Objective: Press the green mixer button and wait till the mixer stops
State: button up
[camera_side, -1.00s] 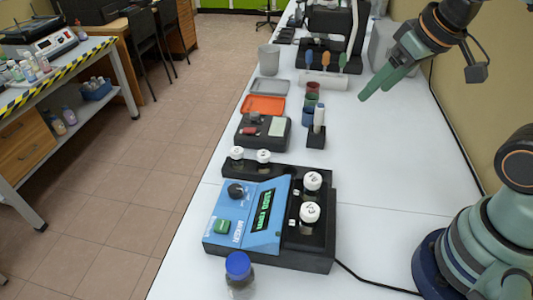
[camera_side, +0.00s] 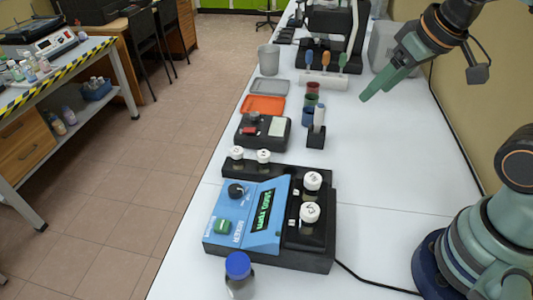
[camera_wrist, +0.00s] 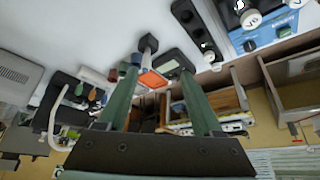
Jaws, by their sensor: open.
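The mixer (camera_side: 268,248) is a black base with a blue sloped panel on the near part of the white table. Its green button (camera_side: 222,226) sits on the panel below a black knob (camera_side: 236,190), beside a lit green display (camera_side: 263,210). Two white-capped vials (camera_side: 310,213) stand in its black top. The mixer also shows upside down at the top right of the wrist view (camera_wrist: 252,41). My gripper (camera_side: 378,88) is raised over the table's right side, behind and right of the mixer, well apart from the button. Its green fingers are apart and empty.
A blue-capped bottle (camera_side: 238,272) stands just in front of the mixer. A black rack with white-capped vials (camera_side: 263,157), a dark device (camera_side: 262,132), a small holder (camera_side: 316,137) and an orange tray (camera_side: 263,105) stand behind. Table right of the mixer is mostly clear.

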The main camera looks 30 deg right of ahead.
grip_shut()
dwell(1.5)
